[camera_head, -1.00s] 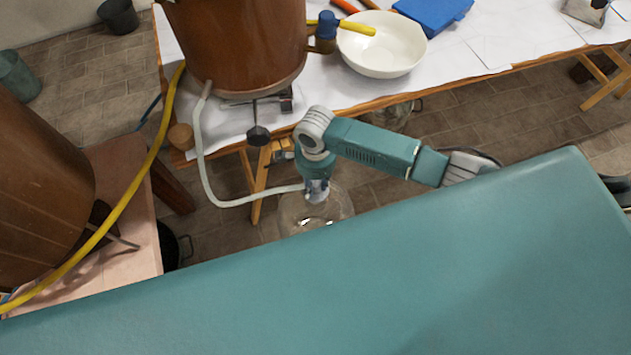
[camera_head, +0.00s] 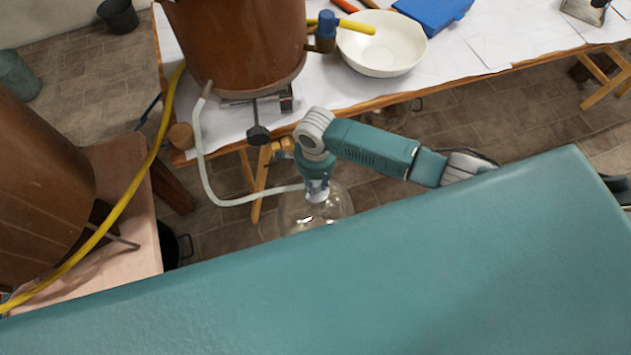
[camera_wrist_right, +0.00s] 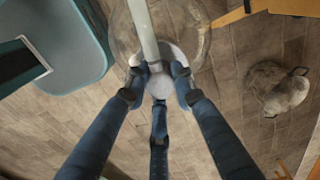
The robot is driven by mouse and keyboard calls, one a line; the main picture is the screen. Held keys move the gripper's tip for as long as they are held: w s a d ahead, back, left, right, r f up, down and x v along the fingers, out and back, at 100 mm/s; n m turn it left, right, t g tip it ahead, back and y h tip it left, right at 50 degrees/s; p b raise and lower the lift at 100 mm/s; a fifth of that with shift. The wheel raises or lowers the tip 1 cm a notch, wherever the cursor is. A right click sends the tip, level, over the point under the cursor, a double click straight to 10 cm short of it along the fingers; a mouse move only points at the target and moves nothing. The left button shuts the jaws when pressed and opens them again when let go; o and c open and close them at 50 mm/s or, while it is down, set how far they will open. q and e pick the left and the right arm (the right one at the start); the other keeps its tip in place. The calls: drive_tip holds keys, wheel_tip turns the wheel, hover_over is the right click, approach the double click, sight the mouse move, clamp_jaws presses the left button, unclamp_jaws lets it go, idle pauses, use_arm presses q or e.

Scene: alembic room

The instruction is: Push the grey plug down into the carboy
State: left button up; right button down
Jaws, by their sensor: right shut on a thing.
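The glass carboy (camera_head: 341,207) stands on the floor below the table edge, and its clear shoulder also shows in the right wrist view (camera_wrist_right: 193,38). My right gripper (camera_head: 317,190) is over the carboy's mouth, pointing down. In the right wrist view its blue fingers (camera_wrist_right: 160,82) are closed around the pale grey plug (camera_wrist_right: 166,53). A pale hose (camera_wrist_right: 143,28) runs to the plug from the side. The plug's underside and its fit in the neck are hidden, so I cannot tell how deep it sits. My left gripper is not in view.
A white-covered table (camera_head: 475,50) holds a large brown vessel (camera_head: 235,45) and a white bowl (camera_head: 380,45). The pale hose (camera_head: 199,150) loops down from that vessel.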

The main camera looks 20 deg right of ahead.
drive_tip(key=shift+f, duration=0.3)
drive_tip(key=shift+f+p, duration=0.15)
drive_tip(key=shift+p, duration=0.2)
idle(0.8)
drive_tip(key=shift+f, duration=0.25)
idle(0.6)
drive_tip(key=c, duration=1.4)
unclamp_jaws()
drive_tip(key=shift+o, duration=0.2)
drive_tip(key=shift+r, duration=0.1)
drive_tip(key=shift+r+p, duration=3.45)
drive_tip(key=shift+p, duration=0.85)
